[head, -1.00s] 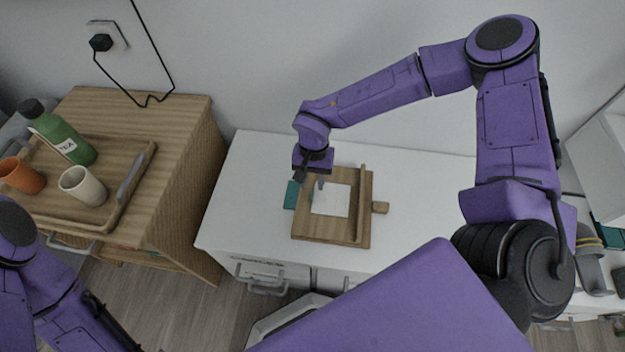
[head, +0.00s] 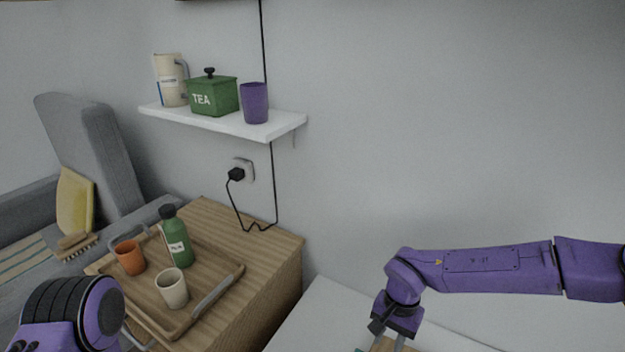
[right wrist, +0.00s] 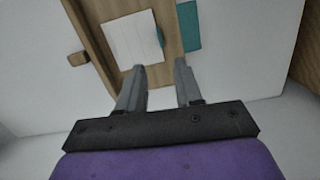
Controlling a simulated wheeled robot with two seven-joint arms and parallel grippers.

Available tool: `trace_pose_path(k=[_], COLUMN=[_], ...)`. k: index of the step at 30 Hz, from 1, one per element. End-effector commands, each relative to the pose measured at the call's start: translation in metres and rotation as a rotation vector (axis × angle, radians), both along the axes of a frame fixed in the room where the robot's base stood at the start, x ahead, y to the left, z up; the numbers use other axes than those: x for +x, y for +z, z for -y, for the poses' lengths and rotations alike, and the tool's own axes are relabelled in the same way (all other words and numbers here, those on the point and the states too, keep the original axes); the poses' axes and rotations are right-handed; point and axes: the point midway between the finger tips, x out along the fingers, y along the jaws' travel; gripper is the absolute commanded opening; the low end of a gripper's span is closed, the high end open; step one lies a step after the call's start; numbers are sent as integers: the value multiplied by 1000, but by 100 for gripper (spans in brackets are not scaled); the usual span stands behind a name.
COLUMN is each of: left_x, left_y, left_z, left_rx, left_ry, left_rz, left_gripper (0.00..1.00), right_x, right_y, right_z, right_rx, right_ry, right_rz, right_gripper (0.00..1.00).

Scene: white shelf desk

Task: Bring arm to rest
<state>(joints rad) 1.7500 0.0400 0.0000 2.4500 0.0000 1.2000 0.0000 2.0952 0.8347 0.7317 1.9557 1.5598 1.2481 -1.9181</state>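My right arm comes in from the right in the head view. Its gripper (head: 387,342) points down at the bottom edge, fingertips partly cut off by the frame. In the right wrist view the right gripper (right wrist: 158,68) is open, with nothing between its two grey fingers. A teal item (right wrist: 189,27) sits at the board's edge. Part of my left arm shows at lower left in the head view; its gripper is out of view.
A wooden tray (head: 200,318) on the wooden cabinet (head: 278,262) holds an orange cup (head: 129,258), a cream cup (head: 172,290) and a green bottle (head: 178,240). Above, a white shelf (head: 285,123) holds a jug (head: 170,82), green tea box (head: 212,97) and purple cup (head: 255,103).

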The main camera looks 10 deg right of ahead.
Motion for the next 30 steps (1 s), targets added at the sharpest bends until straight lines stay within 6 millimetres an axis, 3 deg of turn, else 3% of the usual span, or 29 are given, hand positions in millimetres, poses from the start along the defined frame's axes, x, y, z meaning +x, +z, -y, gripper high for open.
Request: trace_pose_path(k=[5, 8, 11, 14, 16, 18, 21, 24, 30], left_x=[0, 0, 0, 0, 0, 0, 0, 0, 0], left_y=[0, 9, 26, 48, 67, 86, 104, 115, 114], left_z=[0, 0, 0, 0, 0, 0, 0, 0, 0], left_rx=[0, 0, 0, 0, 0, 0, 0, 0, 0], left_ry=[0, 0, 0, 0, 0, 0, 0, 0, 0], left_rz=[0, 0, 0, 0, 0, 0, 0, 0, 0], left_gripper=[38, 38, 38, 38, 38, 38, 38, 38, 38], right_x=[8, -3, -27, -66, -103, -146, -195, -219, -225], right_y=[-12, -32, -50, -63, -66, -62, -54, -46, -51], right_z=[17, 33, 43, 49, 52, 57, 71, 86, 86], right_rx=[-135, -271, -366, -389, -365, -335, -334, -374, -374], right_ry=[-329, -455, -490, -432, -339, -206, 17, 117, 136], right_rz=[102, 225, 365, 481, 514, 497, 428, 378, 363], right_gripper=[35, 35, 35, 35, 35, 35, 35, 35, 35])
